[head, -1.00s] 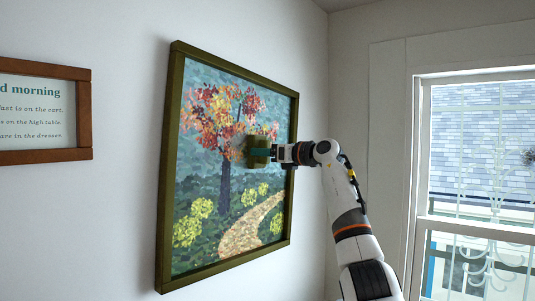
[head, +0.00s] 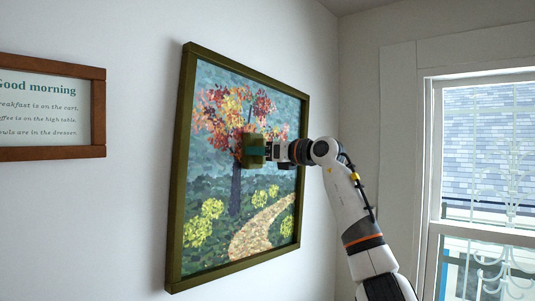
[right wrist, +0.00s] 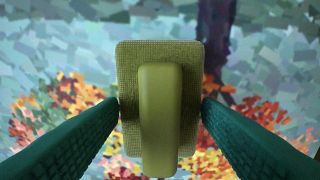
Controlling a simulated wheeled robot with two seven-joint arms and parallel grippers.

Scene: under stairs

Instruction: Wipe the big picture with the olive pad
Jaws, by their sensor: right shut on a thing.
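The big picture (head: 215,155), a tree with red and orange leaves above a winding path in an olive-brown frame, hangs on the left wall. My right gripper (head: 265,151) is shut on the handle of the olive pad (head: 252,160), which is over the tree's lower leaves near the trunk. In the right wrist view, the pad (right wrist: 128,65) stands between the two teal fingers (right wrist: 160,112), its flat face turned to the picture. I cannot tell whether the pad touches the painted surface. My left gripper is not in view.
A smaller brown-framed sign (head: 45,110) reading "Good morning" hangs to the left of the picture. A window (head: 487,180) is on the right. The wall between the sign and the picture is bare.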

